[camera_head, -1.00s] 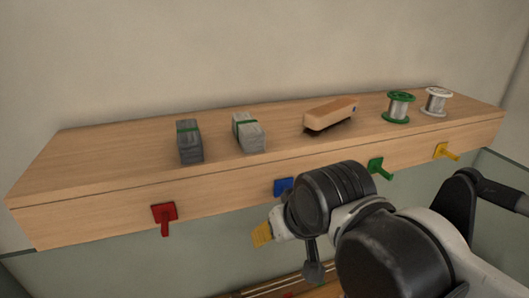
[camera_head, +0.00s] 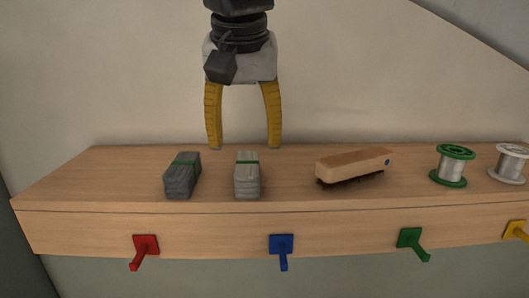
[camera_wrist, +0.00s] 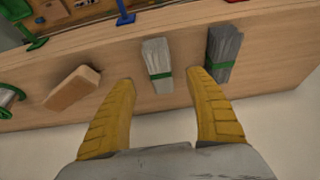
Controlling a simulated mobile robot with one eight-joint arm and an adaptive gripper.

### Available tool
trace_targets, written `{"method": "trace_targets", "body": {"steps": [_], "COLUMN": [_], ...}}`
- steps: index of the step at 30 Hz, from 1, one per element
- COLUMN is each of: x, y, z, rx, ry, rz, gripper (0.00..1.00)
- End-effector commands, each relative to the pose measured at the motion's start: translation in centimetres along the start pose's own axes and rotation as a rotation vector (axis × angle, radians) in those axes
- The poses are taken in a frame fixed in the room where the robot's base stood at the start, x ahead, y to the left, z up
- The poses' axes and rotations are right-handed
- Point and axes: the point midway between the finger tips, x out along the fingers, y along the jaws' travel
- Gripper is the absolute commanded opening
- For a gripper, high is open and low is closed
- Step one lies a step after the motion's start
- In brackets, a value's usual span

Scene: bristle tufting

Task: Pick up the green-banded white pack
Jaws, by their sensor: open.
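The green-banded white pack (camera_head: 247,181) lies on the wooden shelf (camera_head: 300,190), left of centre in the head view. It is a pale bundle with a green band around it. My gripper (camera_head: 244,146) hangs above the shelf, open and empty, its two yellow fingers pointing down above and behind the pack. In the wrist view the white pack (camera_wrist: 158,65) shows just beyond and between the fingertips of my gripper (camera_wrist: 160,75), with nothing between them. The fingers do not appear to touch it.
A dark grey pack (camera_head: 182,176), also green-banded, lies close to the left. A wooden brush (camera_head: 353,166) lies to the right, with a green spool (camera_head: 452,165) and a white spool (camera_head: 508,163) beyond. Red, blue, green and yellow hooks stick out from the shelf front.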

Motion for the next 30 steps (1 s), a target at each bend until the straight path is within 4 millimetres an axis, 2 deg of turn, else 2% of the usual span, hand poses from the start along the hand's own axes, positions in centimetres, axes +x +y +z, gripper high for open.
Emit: {"method": "trace_targets", "body": {"steps": [1,4,10,17,24,30], "x": [-1.0,-0.5,3.0,5.0,8.6,9.8], "y": [-0.3,-0.5,-0.5,-0.4,-0.4,-0.4], "z": [-0.3,-0.4,-0.4,-0.6,-1.1,-1.0], "rx": [-0.001,0.001,0.001,0.001,0.001,0.0], "ry": [-0.001,-0.002,-0.003,-0.002,-0.002,-0.002], "rz": [0.001,0.002,0.002,0.002,0.002,0.001], "gripper": [0.63,0.63,0.63,0.63,0.63,0.63]}}
